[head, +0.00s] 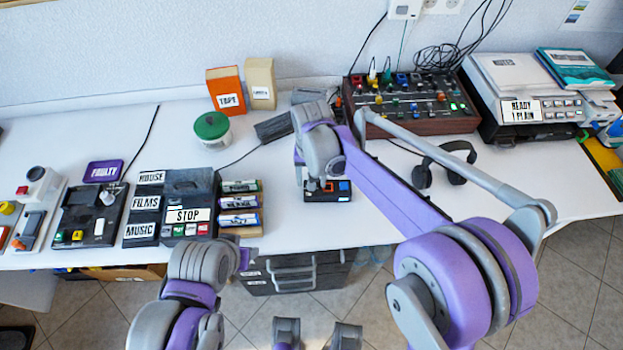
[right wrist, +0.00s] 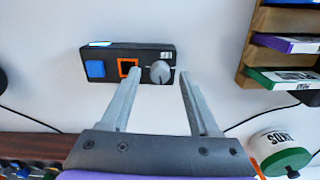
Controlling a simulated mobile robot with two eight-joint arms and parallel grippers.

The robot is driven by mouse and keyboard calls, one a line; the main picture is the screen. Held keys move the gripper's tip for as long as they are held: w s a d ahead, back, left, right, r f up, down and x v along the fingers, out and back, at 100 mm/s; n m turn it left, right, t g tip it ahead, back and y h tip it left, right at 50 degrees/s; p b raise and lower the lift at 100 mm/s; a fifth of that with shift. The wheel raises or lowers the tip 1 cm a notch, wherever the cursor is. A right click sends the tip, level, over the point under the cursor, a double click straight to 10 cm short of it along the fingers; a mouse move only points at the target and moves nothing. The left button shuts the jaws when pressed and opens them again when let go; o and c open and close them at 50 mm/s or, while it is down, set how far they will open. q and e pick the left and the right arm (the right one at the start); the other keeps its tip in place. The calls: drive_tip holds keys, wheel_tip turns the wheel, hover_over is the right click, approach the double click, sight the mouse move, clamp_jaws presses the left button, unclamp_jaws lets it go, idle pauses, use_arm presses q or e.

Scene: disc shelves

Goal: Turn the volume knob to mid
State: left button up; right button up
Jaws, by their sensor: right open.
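The volume knob (right wrist: 160,73) is a round grey dial at one end of a small black control box (right wrist: 110,52). The box also carries a blue button (right wrist: 95,69) and an orange-framed square (right wrist: 128,68). In the head view the box (head: 338,197) lies near the table's front edge, with the knob hidden behind my right wrist. My right gripper (right wrist: 160,75) is open, its two fingers on either side of the knob in the wrist view; contact cannot be told.
A rack of labelled cases (head: 240,228) and the STOP device (head: 188,218) stand left of the box. A green-lidded jar (head: 212,130), a mixer (head: 430,115) and headphones (head: 455,162) stand farther back. Bare table lies around the box.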

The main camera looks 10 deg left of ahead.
wheel_tip(320, 180, up, 10)
drive_tip(key=shift+p, duration=0.45)
drive_tip(key=shift+r, duration=0.1)
